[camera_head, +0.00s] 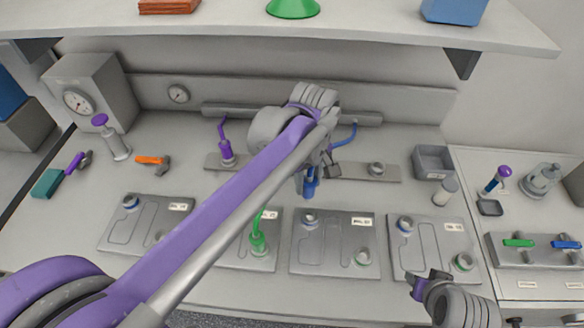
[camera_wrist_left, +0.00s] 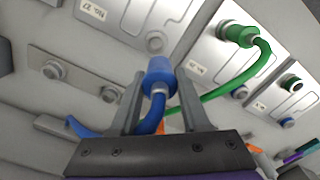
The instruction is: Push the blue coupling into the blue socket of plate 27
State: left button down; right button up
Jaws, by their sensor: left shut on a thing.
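My left gripper (camera_head: 312,172) is shut on the blue coupling (camera_head: 310,188), with its blue hose trailing behind. In the left wrist view the coupling (camera_wrist_left: 160,76) sits between the two fingers (camera_wrist_left: 150,105). Plate 27 (camera_head: 335,245) lies on the bench just in front of it, with a blue socket (camera_head: 310,220) at its back left corner. In the wrist view this socket (camera_wrist_left: 155,42) shows just beyond the coupling's end, apart in the picture; the exact gap cannot be told. My right gripper (camera_head: 430,283) is at lower right, away from the coupling; its jaw opening is unclear.
A green coupling (camera_head: 258,240) with a hose stands in the neighbouring plate. More plates lie at left (camera_head: 145,225) and right (camera_head: 437,245). A metal rail (camera_head: 385,173) with sockets lies behind. A grey bin (camera_head: 433,160) stands at back right. A shelf (camera_head: 340,30) overhangs the back.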

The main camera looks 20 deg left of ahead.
pick_arm(q)
jog(key=shift+d+f, duration=0.2)
jog(key=shift+d, duration=0.45)
jog(key=shift+a+f+b, duration=0.1)
jog(key=shift+f+b, duration=1.55)
jog(key=shift+f, duration=1.65)
pick_arm(e)
jog(key=shift+s+d+f, duration=0.1)
jog(key=shift+s+f, duration=0.35)
jog(key=shift+f, duration=0.4)
jog(key=shift+s+d+f, duration=0.1)
jog(key=shift+s+f, duration=0.35)
jog(key=shift+f, duration=0.35)
jog(key=shift+s+f, duration=0.45)
jog(key=shift+f, duration=0.4)
pick_arm(q)
jog(key=shift+s+r, duration=0.1)
pick_arm(e)
jog(key=shift+r, duration=0.1)
jog(key=shift+w, duration=0.1)
pick_arm(q)
jog(key=shift+f, duration=0.2)
jog(key=shift+f, duration=0.15)
pick_arm(e)
jog(key=shift+f, duration=0.25)
